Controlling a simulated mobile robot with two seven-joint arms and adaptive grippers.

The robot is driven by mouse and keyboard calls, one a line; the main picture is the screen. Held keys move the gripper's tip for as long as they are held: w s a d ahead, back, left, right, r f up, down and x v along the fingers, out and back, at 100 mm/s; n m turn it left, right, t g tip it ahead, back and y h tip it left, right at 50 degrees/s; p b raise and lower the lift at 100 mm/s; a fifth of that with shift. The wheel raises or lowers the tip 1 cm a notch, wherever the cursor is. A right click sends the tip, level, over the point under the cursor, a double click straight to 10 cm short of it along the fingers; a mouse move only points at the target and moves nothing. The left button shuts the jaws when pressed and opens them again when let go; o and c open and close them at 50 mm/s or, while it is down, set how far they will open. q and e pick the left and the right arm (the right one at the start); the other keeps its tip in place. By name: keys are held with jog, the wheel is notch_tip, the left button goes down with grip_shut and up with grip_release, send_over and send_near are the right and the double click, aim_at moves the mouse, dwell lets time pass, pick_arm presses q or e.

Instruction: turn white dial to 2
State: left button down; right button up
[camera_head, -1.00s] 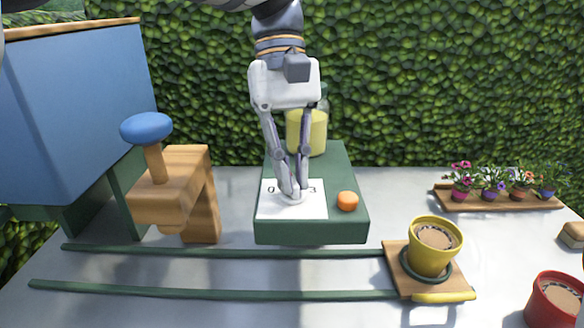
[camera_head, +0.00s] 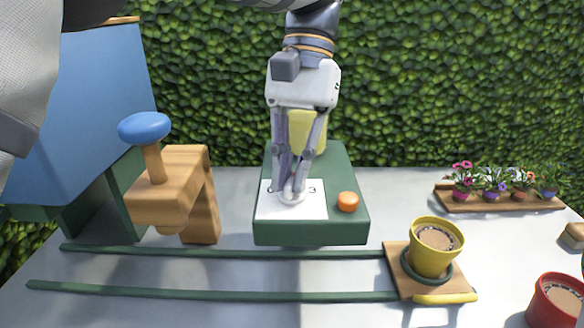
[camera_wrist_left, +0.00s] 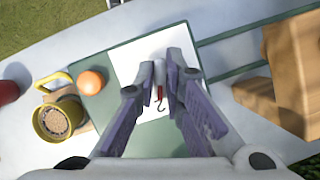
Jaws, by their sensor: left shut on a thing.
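The white dial (camera_head: 291,196) sits on a white square plate (camera_head: 310,211) on top of the green box (camera_head: 310,233). My left gripper (camera_head: 292,188) points down from above and is shut on the dial. In the left wrist view the fingers (camera_wrist_left: 160,70) close on the dial from both sides, and a red mark (camera_wrist_left: 160,91) shows beside a printed figure that looks like a 2. The other figures on the plate are mostly hidden by the fingers. My right gripper is not in view.
An orange knob (camera_head: 348,201) sits right of the plate. A wooden post with a blue knob (camera_head: 144,127) stands left. Green rails (camera_head: 220,253) run in front to a wooden carrier (camera_head: 400,275) with a yellow pot (camera_head: 435,250). A red pot (camera_head: 556,300) stands at right.

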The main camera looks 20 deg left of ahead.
pick_arm(q)
jog(key=shift+r, duration=0.1)
dwell(0.3)
jog(key=c, duration=1.7)
grip_release()
